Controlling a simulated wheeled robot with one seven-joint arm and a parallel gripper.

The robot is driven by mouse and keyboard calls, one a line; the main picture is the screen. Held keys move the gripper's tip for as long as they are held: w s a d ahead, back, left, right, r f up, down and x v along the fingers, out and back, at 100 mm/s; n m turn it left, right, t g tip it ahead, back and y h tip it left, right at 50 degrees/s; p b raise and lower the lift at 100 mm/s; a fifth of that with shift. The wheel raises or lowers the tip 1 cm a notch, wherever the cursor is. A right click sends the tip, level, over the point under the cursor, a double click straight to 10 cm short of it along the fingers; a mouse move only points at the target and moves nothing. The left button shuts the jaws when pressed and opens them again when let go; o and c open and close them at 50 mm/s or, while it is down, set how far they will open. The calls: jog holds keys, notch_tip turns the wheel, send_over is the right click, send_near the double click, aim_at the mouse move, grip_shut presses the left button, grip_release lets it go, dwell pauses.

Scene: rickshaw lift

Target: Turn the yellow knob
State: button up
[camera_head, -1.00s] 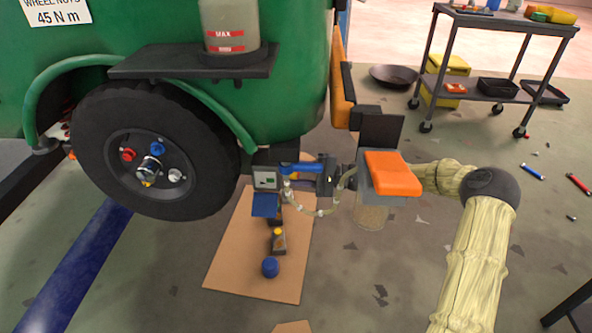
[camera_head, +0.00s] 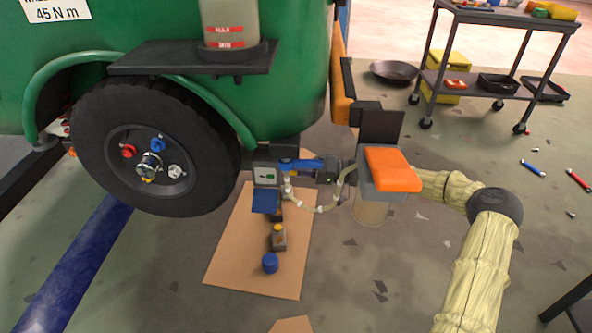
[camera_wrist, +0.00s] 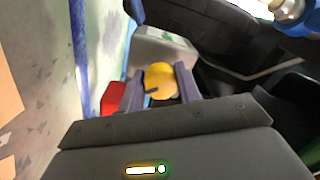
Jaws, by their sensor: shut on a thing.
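The yellow knob (camera_wrist: 161,76) is round with a dark notch in its lower edge. It sits in the wrist view between the two grey-purple fingers of my gripper (camera_wrist: 161,86), which is shut on it. Behind it is a pale grey box (camera_wrist: 160,45) with a green mark. In the head view, this box (camera_head: 265,177) is below the green vehicle body, right of the wheel. My gripper (camera_head: 318,171) reaches it from the right, and the knob cannot be made out there.
A wheel (camera_head: 150,165) and the green body (camera_head: 300,90) stand close above and left. A hose (camera_head: 318,207) loops under my gripper. A blue-capped item (camera_head: 270,263) and a small yellow-topped item (camera_head: 278,236) stand on cardboard (camera_head: 235,265). A cart (camera_head: 500,85) is at back right.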

jog(key=shift+f+n, duration=0.1)
jog(key=shift+n, duration=0.4)
jog(key=o, duration=1)
jog(key=shift+d, duration=0.1)
jog(key=d+p, duration=0.5)
jog(key=d, duration=1.2)
jog(key=shift+s+d+f, duration=0.15)
